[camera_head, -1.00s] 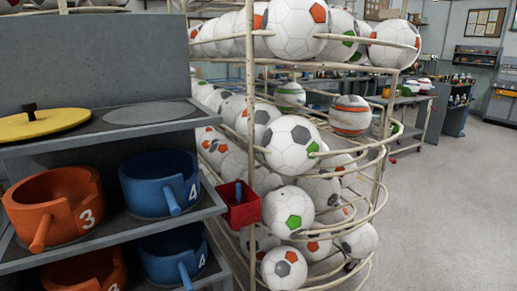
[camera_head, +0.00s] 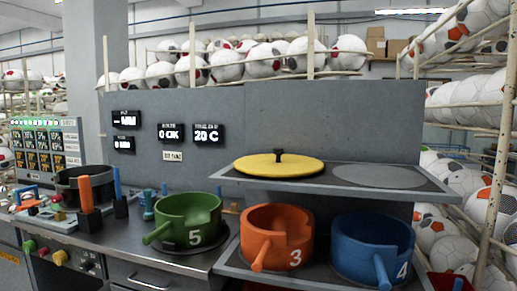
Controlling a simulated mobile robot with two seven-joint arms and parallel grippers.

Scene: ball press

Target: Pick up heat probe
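I cannot tell for sure which object is the heat probe. A tool with an orange upright handle (camera_head: 86,192) stands on the workbench at the left, in front of a dark round pot (camera_head: 82,185). Beside it a tool with a blue upright handle (camera_head: 118,184) stands in a dark block. Neither of my grippers is in view.
The workbench (camera_head: 140,246) carries a green pot (camera_head: 188,217). An orange pot (camera_head: 277,231) and a blue pot (camera_head: 371,247) sit on a shelf. A yellow lid (camera_head: 279,166) lies on the upper shelf (camera_head: 316,178). A ball rack (camera_head: 499,150) stands at the right.

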